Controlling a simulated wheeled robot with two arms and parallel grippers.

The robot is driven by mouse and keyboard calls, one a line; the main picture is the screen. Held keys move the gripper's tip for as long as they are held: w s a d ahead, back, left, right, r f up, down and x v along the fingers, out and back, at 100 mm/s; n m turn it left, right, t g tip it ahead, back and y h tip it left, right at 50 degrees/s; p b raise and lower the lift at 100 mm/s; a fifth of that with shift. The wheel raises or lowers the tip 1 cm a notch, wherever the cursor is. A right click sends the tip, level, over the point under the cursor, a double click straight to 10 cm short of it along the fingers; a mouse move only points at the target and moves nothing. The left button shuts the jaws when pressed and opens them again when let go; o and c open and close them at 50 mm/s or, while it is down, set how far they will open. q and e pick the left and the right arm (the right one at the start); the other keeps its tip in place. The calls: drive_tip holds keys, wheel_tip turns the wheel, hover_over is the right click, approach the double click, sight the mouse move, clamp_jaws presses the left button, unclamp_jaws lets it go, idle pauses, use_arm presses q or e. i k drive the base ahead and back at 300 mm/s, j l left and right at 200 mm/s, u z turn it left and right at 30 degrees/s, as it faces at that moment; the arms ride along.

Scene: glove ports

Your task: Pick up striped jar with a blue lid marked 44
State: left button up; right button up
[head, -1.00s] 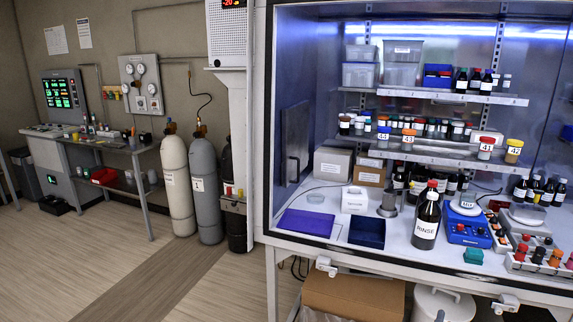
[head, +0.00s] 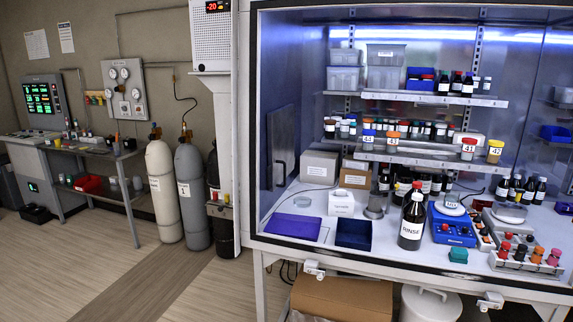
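A small jar with a blue lid marked 44 (head: 368,138) stands upright at the left end of the lower shelf front in the lit cabinet. Its stripes are too small to make out clearly. Right beside it stands a jar with an orange lid marked 43 (head: 392,143). Farther right on the same shelf are a red-lidded jar marked 41 (head: 467,151) and a yellow-orange-lidded jar marked 42 (head: 495,153). Neither of my grippers is in view.
Below the shelf stand a white box (head: 319,166), a RINSE bottle (head: 411,222), a blue stirrer device (head: 452,229) and a purple mat (head: 292,226). The cabinet's front edge (head: 400,264) runs across. Gas cylinders (head: 192,195) stand left; the floor in front is open.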

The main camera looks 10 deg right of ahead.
sight(368, 134)
drive_tip(key=z, duration=1.2)
